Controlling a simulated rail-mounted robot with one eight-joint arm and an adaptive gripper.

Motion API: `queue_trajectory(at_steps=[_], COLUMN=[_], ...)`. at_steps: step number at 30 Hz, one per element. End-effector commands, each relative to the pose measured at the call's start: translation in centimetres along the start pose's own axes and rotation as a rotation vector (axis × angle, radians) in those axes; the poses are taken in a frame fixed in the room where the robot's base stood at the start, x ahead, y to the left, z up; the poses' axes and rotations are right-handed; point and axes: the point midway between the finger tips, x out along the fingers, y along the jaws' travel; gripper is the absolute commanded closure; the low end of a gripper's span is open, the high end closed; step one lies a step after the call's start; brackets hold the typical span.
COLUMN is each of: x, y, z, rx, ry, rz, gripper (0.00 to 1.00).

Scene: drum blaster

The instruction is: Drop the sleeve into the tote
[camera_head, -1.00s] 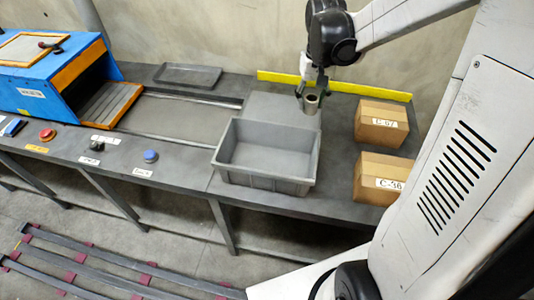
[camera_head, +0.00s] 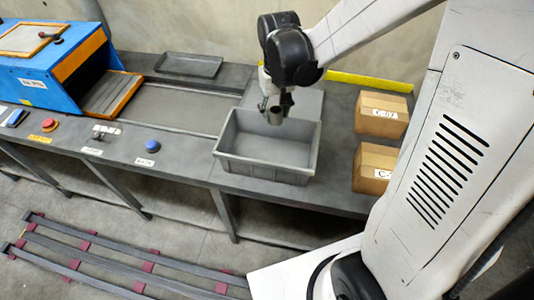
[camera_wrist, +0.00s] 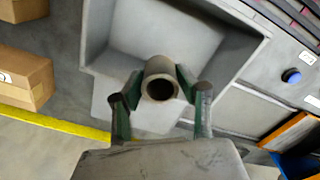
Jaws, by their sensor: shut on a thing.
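The sleeve (camera_head: 275,116) is a short metal tube with a dark bore. My gripper (camera_head: 276,102) is shut on it and holds it over the back part of the grey tote (camera_head: 262,174). In the wrist view the sleeve (camera_wrist: 160,80) sits between the two fingers (camera_wrist: 160,92), its open end facing the camera. The tote's wall (camera_wrist: 97,35) and pale floor show beyond it in that view. The tote is open and looks empty; its back rim is partly hidden by my gripper.
Two cardboard boxes (camera_head: 381,114) (camera_head: 374,167) stand right of the tote. A yellow strip (camera_head: 370,82) runs along the bench's back. A blue machine (camera_head: 60,75), a shallow tray (camera_head: 188,65) and a blue button (camera_head: 153,146) are to the left.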

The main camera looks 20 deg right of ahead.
Motion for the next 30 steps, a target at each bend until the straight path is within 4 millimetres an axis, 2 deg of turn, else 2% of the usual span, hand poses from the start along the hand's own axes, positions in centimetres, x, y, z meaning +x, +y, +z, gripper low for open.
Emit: queue_trajectory(at_steps=[1,6,15,16,20,30], x=[0.9,2.0,2.1,2.1,2.1,1.8], y=[0.0,0.0,0.0,0.0,0.0,0.0], z=[0.0,0.0,0.0,0.0,0.0,0.0], rx=[0.0,0.0,0.0,0.0,0.0,0.0], ry=[0.0,0.0,0.0,0.0,0.0,0.0], rz=[0.0,0.0,0.0,0.0,0.0,0.0], gripper=[1.0,1.0,1.0,0.63,0.46,0.45])
